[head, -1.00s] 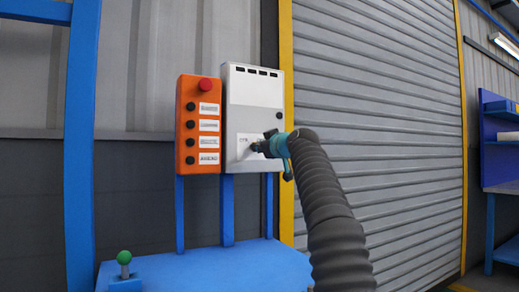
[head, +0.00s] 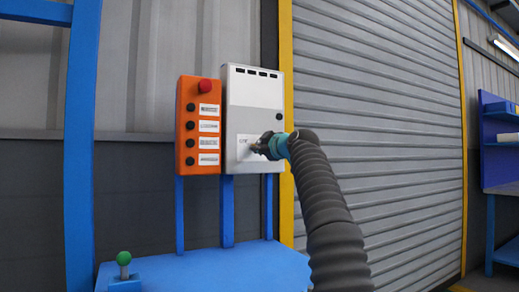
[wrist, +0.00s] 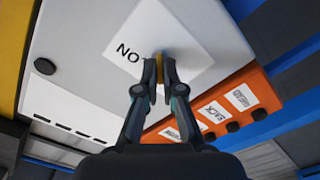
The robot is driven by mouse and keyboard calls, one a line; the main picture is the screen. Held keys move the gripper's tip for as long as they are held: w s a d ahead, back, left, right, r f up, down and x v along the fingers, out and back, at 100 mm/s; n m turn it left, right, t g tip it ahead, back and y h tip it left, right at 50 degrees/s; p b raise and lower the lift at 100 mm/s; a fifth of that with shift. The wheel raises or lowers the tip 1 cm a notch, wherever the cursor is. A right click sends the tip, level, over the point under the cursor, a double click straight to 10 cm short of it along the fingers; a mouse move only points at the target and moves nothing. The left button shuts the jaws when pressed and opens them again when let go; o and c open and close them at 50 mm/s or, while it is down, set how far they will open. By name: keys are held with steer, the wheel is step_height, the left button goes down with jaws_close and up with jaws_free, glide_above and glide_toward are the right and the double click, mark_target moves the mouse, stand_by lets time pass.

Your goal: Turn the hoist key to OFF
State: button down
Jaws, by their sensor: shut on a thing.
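The hoist key (wrist: 159,63) is a small brass-coloured piece on a white label plate (wrist: 190,40) of the light grey box (head: 254,100). In the wrist view the letters "NO" show beside the key; the rest of the label is hidden or out of frame. My gripper (wrist: 158,75) is shut on the key, one finger on each side. In the head view my gripper (head: 255,149) reaches the box's lower front from the right, and the key is too small to make out there.
An orange button box (head: 199,125) with a red button (head: 207,86) and several black buttons stands close left of the grey box. A blue bench (head: 210,270) with a green-knobbed lever (head: 124,259) lies below. A roller shutter (head: 380,110) is at right.

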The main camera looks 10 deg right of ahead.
steer(key=c, duration=1.3)
jaws_free()
steer(key=shift+v, duration=6)
